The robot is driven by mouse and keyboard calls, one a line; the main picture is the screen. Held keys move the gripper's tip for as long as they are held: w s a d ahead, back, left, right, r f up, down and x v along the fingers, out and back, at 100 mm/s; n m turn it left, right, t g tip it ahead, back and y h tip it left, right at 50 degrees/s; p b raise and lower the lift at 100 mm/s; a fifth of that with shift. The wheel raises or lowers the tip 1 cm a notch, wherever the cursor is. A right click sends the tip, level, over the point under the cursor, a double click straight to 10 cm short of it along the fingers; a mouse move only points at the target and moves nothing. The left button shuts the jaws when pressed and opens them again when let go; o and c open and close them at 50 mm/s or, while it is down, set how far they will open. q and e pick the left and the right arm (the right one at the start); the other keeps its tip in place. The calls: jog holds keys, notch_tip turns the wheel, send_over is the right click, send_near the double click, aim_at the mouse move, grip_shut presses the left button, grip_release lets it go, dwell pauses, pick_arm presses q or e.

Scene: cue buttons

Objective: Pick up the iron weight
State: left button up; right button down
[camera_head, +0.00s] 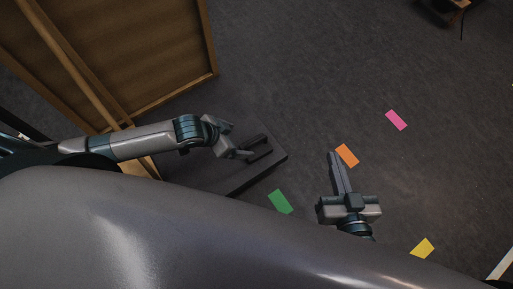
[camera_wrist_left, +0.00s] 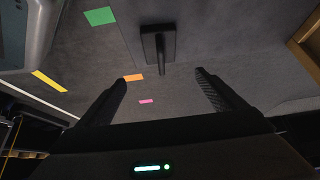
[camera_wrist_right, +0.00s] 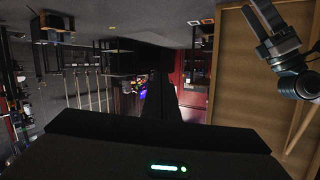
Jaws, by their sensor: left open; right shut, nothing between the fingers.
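The iron weight (camera_wrist_left: 158,46) looks like a dark block with a thin bar sticking out, lying on a dark flat platform (camera_head: 235,184). In the left wrist view it is ahead of my left gripper (camera_wrist_left: 161,78), in line with the gap between the open fingers. In the head view the left gripper (camera_head: 248,147) is over the platform, and the dark weight (camera_head: 262,151) shows by its fingertips, partly hidden. I cannot tell whether they touch. My right gripper (camera_head: 335,157) is shut and empty over the floor; its closed fingers show in the right wrist view (camera_wrist_right: 160,97).
Green (camera_head: 280,201), orange (camera_head: 347,155), pink (camera_head: 396,120) and yellow (camera_head: 422,248) cards lie on the grey floor. A large wooden panel (camera_head: 150,50) stands at the upper left, behind the left arm. The floor at upper middle is clear.

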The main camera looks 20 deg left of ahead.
aim_at(254, 142)
pick_arm(q)
jog(key=shift+f, duration=0.1)
jog(key=b+x, duration=0.2)
jog(key=x, duration=0.4)
jog(key=b+x, duration=0.2)
jog(key=x, duration=0.3)
jog(key=shift+w+d+f, duration=0.1)
jog(key=shift+w, duration=0.05)
jog(key=shift+w+d+f, duration=0.15)
jog(key=shift+f, duration=0.2)
pick_arm(e)
jog(key=s+a+r+t+y, duration=0.1)
jog(key=s+r+t+y, duration=0.2)
jog(key=r+t, duration=0.5)
notch_tip(254, 142, up, 6)
jog(key=shift+s+a+f, duration=0.2)
jog(key=shift+a, duration=0.1)
